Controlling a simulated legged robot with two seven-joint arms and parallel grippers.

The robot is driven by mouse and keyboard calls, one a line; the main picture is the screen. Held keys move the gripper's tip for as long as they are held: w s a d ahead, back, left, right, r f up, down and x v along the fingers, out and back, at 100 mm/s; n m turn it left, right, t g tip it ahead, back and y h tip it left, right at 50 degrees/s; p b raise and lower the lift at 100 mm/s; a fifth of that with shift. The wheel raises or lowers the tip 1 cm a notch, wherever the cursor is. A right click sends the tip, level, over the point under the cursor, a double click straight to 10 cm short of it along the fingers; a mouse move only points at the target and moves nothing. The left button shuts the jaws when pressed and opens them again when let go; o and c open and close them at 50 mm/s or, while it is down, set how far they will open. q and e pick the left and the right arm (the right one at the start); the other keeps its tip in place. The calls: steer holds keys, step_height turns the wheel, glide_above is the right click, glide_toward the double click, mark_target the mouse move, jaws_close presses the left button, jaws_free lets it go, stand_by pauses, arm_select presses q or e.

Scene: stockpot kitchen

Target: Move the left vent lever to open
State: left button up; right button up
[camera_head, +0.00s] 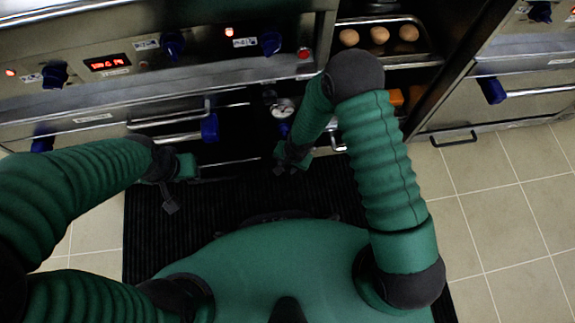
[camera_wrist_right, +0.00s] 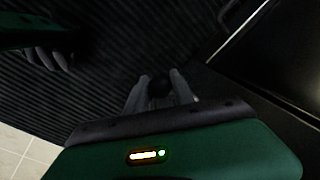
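Several blue handles show along the oven fronts in the head view, one at the left (camera_head: 42,140), one at the centre (camera_head: 209,127). I cannot tell which is the left vent lever. My right gripper (camera_head: 290,165) hangs in front of the lower oven, near the round gauge. In the right wrist view its two fingers (camera_wrist_right: 158,80) stand apart, with a dark round thing (camera_wrist_right: 158,88) between them; I cannot tell whether they touch it. My left gripper (camera_head: 170,203) hangs over the black mat, left of the right one. It also shows in the wrist view (camera_wrist_right: 48,58), dim.
A gauge (camera_head: 283,108) sits on the lower oven front. A metal bar handle (camera_head: 170,118) sticks out left of it. A tray (camera_head: 425,58) with eggs (camera_head: 379,35) is in the open shelf. The black mat (camera_head: 145,245) and tiled floor (camera_head: 500,220) are clear.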

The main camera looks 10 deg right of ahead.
jaws_close()
stand_by(1.0)
